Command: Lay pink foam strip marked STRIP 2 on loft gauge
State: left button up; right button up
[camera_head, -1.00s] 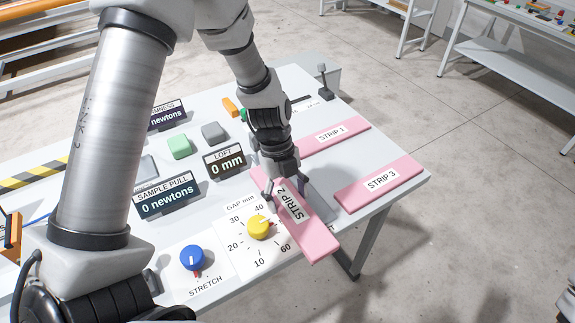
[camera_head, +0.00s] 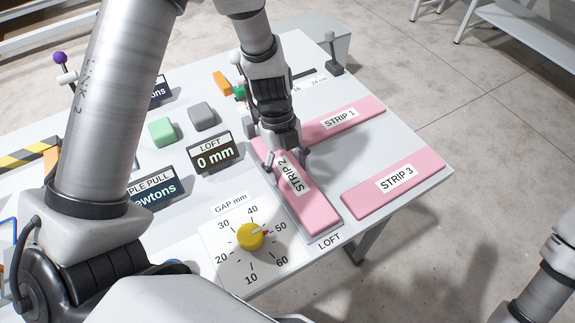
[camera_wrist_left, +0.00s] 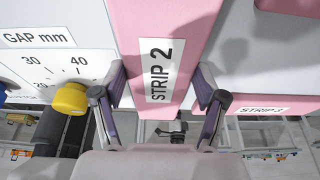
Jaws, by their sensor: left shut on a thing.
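The pink strip marked STRIP 2 (camera_head: 310,208) is between the fingers of my left gripper (camera_head: 285,165), which is shut on its sides. The strip lies along and over the grey loft gauge plate (camera_head: 287,217), whose edge shows beside it above the LOFT label. I cannot tell whether the strip touches the plate. In the left wrist view the strip (camera_wrist_left: 160,25) runs between the two fingers of the gripper (camera_wrist_left: 160,90), its label facing up. The LOFT display (camera_head: 214,154) reads 0 mm. My right gripper is not in view.
STRIP 1 (camera_head: 365,112) lies behind and to the right, STRIP 3 (camera_head: 425,170) to the right. The yellow GAP knob (camera_head: 250,237) is close on the left. A green block (camera_head: 162,132) and a grey block (camera_head: 202,116) sit farther back. The table's front edge is near.

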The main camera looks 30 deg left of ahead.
pick_arm(q)
jog(key=shift+s+f, duration=0.1)
jog(key=shift+f, duration=0.05)
jog(key=o, duration=0.9)
jog(key=shift+r, duration=0.6)
jog(key=v, duration=1.1)
jog(key=shift+a+r, duration=0.1)
